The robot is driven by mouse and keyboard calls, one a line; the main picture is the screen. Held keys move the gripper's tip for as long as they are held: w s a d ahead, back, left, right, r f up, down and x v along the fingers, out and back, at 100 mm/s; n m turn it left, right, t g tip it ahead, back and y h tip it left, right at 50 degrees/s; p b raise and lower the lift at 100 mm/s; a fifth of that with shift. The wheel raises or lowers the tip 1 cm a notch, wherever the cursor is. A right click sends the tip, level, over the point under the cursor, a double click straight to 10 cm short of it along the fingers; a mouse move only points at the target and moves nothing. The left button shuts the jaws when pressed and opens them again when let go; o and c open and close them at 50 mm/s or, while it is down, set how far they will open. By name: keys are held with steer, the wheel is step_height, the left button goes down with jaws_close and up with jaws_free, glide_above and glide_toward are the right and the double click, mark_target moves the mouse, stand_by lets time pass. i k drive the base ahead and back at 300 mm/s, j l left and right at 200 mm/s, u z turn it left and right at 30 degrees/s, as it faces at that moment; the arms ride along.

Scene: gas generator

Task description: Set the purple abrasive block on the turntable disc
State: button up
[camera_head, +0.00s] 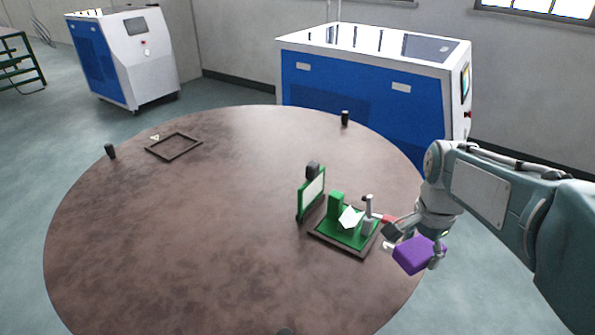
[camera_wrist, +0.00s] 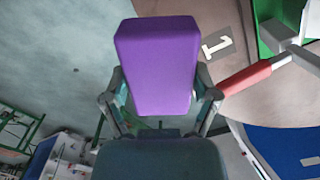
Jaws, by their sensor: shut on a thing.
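The purple abrasive block (camera_head: 418,255) is in my gripper (camera_head: 416,245), at the right edge of the large brown round disc (camera_head: 190,240). In the wrist view the purple block (camera_wrist: 157,65) stands out beyond the two fingers, which press on its sides. The gripper is shut on it. I take the brown round top to be the turntable disc; its edge also shows in the wrist view (camera_wrist: 222,22). The block appears held above the disc's rim level, but the exact height and whether it overhangs the disc cannot be told.
A green fixture (camera_head: 353,238) with a red-handled clamp (camera_head: 384,218) stands just left of the block. An empty square frame (camera_head: 174,146) and black posts (camera_head: 345,118) sit farther off. The disc's left and middle are clear. Blue-white cabinets (camera_head: 360,95) stand behind.

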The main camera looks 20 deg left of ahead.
mark_target(341, 162)
steer(key=z, duration=1.3)
steer(key=i+l+u, duration=0.1)
steer(key=i+u, duration=0.2)
steer(key=i, duration=0.25)
steer(key=i+l+u, duration=0.3)
steer(key=i, duration=0.2)
steer(key=i+j+u, duration=0.1)
steer(key=i+u, duration=0.2)
steer(key=u, duration=0.15)
steer(key=i+u, duration=0.7)
steer(key=u, duration=0.15)
steer(key=i+j+u, duration=0.1)
steer(key=u, duration=0.3)
steer(key=i+u, duration=0.45)
steer(key=u, duration=0.3)
steer(key=i+u, duration=0.15)
steer(key=u, duration=0.25)
